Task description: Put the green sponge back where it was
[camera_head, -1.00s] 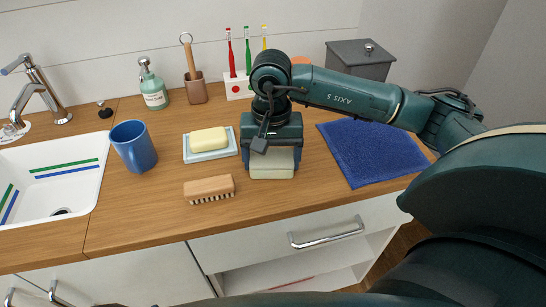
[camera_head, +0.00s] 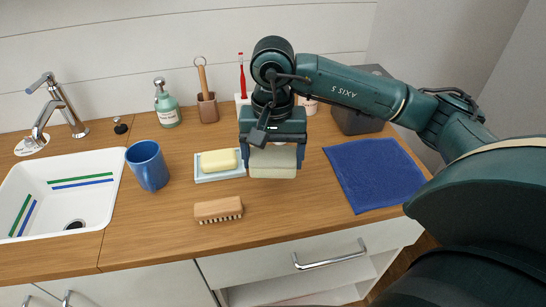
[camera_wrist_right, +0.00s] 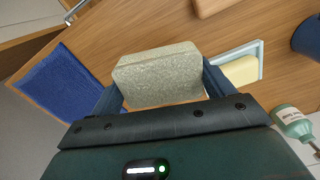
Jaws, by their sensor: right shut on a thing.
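A pale grey-green sponge (camera_head: 273,162) is between the fingers of my right gripper (camera_head: 273,150). The gripper is shut on it, just right of the soap dish. In the right wrist view the sponge (camera_wrist_right: 158,75) is a speckled block gripped between the two dark fingers (camera_wrist_right: 160,92). It appears held above the wooden counter; the exact gap is hard to tell. The gripper hides the sponge's upper part in the head view. My left gripper is not in view.
A soap dish (camera_head: 220,176) with yellow soap, a wooden brush (camera_head: 218,209) and a blue mug (camera_head: 148,166) stand to the left. A blue towel (camera_head: 375,175) lies to the right. A toothbrush holder and grey box (camera_head: 357,122) are behind my arm.

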